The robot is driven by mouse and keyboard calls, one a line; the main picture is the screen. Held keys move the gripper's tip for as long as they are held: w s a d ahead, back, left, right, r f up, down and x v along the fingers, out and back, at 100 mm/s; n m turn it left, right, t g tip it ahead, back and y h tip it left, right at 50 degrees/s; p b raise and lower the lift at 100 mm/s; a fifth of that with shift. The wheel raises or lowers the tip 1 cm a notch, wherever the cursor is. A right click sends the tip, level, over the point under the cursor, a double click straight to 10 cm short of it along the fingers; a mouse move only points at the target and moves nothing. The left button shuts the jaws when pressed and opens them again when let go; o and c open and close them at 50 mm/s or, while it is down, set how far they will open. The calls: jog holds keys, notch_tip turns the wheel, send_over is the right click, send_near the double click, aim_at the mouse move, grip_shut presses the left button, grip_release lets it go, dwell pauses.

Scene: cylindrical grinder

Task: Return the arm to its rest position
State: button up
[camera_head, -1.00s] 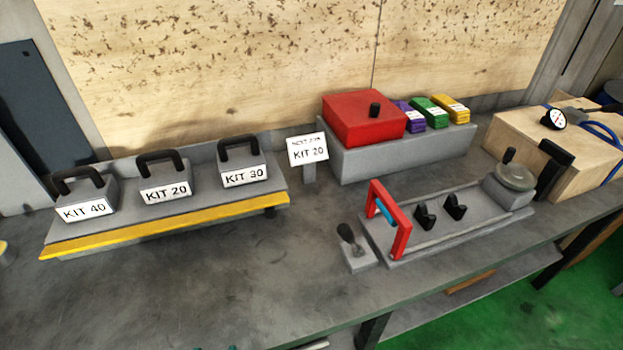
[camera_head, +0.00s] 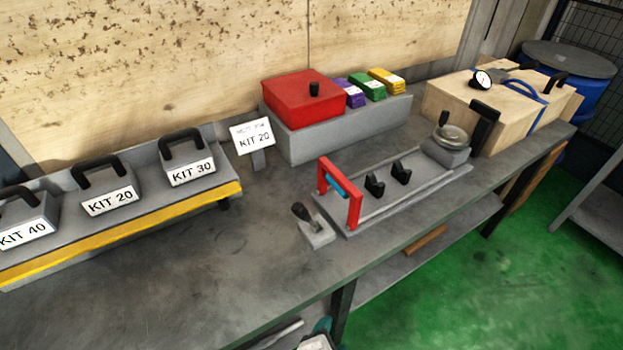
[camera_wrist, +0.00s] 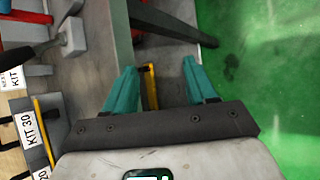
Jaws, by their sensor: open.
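My gripper (camera_wrist: 158,68) is open in the wrist view, its two teal fingers spread apart with nothing held between them. A narrow yellow strip (camera_wrist: 150,86) shows in the gap, seemingly beyond the fingers; I cannot tell what it belongs to. The gripper is beside the workbench's front edge, with green floor to the right. In the head view only a small teal and pale part of my arm's end (camera_head: 318,338) shows at the bottom edge, in front of the bench. The rest of the arm is out of view there.
The grey workbench (camera_head: 190,285) holds the kit rack (camera_head: 228,192), a fixture with a red handle (camera_head: 353,208), a small lever block (camera_head: 316,234), a red box (camera_head: 290,100) and a wooden case (camera_head: 510,115).

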jog(key=s+d+f+m+g, duration=0.1)
jog(key=s+d+m+g, duration=0.2)
jog(key=d+m, duration=0.5)
jog(key=s+d+f+m+g, duration=0.2)
jog(key=s+d+m, duration=0.25)
jog(key=d, duration=0.45)
jog(key=s+d+r+m+g+y, duration=0.2)
jog(key=s+d+m, duration=0.4)
jog(key=s+m, duration=0.2)
jog(key=m, duration=0.2)
jog(key=shift+s+d+m+g+y, duration=0.3)
jog(key=shift+s+d+m, duration=0.05)
jog(key=shift+d, duration=0.05)
